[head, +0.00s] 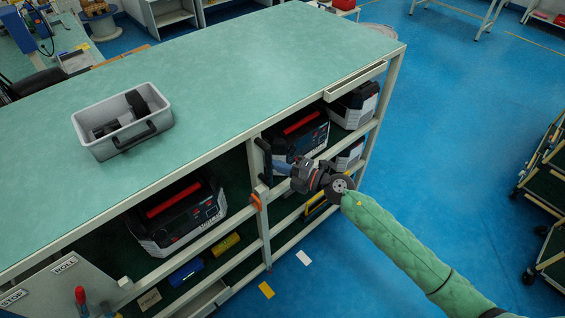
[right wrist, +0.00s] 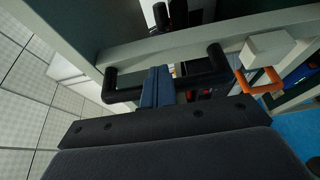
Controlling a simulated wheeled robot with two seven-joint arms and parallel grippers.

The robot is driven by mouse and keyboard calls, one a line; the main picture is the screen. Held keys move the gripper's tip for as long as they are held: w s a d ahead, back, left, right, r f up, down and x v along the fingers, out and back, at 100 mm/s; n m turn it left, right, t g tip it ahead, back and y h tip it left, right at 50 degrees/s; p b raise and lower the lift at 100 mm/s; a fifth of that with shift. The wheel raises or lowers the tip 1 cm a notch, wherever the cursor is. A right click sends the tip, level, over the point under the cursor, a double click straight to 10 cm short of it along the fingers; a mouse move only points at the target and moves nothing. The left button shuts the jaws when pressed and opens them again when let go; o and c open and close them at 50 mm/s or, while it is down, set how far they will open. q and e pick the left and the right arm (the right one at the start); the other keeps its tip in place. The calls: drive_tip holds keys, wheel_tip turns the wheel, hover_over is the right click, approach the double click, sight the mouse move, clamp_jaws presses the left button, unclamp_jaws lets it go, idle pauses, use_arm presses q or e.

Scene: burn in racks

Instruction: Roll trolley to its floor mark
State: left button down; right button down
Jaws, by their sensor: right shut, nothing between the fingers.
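The trolley is a large bench with a green top (head: 250,50) and open shelves. A black upright handle (head: 264,158) is on its near side post; in the right wrist view the handle (right wrist: 213,62) shows on both sides of the fingers. My right gripper (head: 279,167) has its blue fingers (right wrist: 157,88) shut and empty, in front of the handle; whether they touch it I cannot tell. A red-tipped lever (head: 80,295) stands at the lower left near plates reading STOP (head: 12,298) and ROLL (head: 65,265). My left gripper is not in view.
A grey bin (head: 122,125) with dark items sits on the top. An orange latch (head: 256,202) is below the handle. A yellow card (head: 266,290) and white card (head: 304,257) lie on blue floor. Green-shelved carts (head: 546,190) stand right.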

drive_tip(key=shift+s+a, duration=0.8)
drive_tip(key=shift+a, duration=0.2)
drive_tip(key=shift+s+a, duration=0.75)
drive_tip(key=shift+a, duration=0.2)
drive_tip(key=shift+s+a, duration=0.2)
drive_tip(key=shift+w+d+b, duration=0.5)
drive_tip(key=shift+w+d, duration=0.3)
drive_tip(key=shift+d, duration=0.15)
idle(0.5)
approach(269, 171)
drive_tip(key=shift+s+a, duration=0.6)
drive_tip(key=shift+s, duration=0.2)
drive_tip(key=shift+s+a, duration=0.55)
drive_tip(key=shift+s, duration=0.25)
drive_tip(key=shift+w, duration=0.1)
idle(0.3)
